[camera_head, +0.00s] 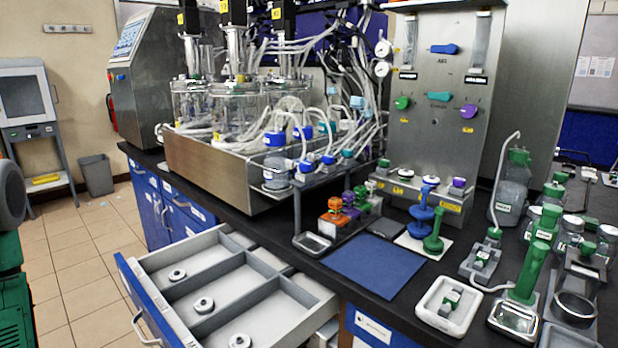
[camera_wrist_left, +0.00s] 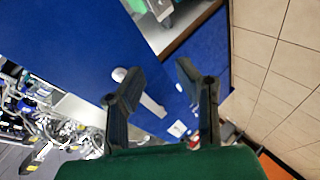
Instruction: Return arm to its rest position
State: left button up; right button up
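My left gripper (camera_wrist_left: 158,72) shows in the left wrist view. Its two dark fingers are spread apart with nothing held between them. Behind them is a blue panel (camera_wrist_left: 75,35), with a pale handle-like piece (camera_wrist_left: 152,103) partly hidden by the left-hand finger. I cannot tell the distance from the fingers to the panel. In the head view, green and grey parts at the left edge appear to be my left arm, but no fingers show there. My right arm and gripper are in neither view.
A grey drawer (camera_head: 262,267) with a blue front stands open below the dark bench, with several white rings inside. Glass bioreactors (camera_head: 238,105) stand in a steel tray (camera_head: 205,175). A blue mat (camera_head: 372,268) lies bare. Tiled floor (camera_head: 65,260) is open left of the drawer.

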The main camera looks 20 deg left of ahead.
pick_arm(q)
jog(key=s+d+f+m+g, duration=0.1)
jog(key=d+f+m+g, duration=0.2)
jog(key=d, duration=0.3)
jog(key=s+d+f+m+g, duration=0.1)
jog(key=d+f+m+g, duration=0.2)
jog(key=d, duration=0.3)
jog(key=s+d+m+g, duration=0.5)
jog(key=s+d+m, duration=0.2)
jog(key=s+d, duration=0.2)
jog(key=shift+s+d+f+g+y, duration=0.3)
jog(key=shift+s+f, duration=0.15)
jog(key=shift+s, duration=0.35)
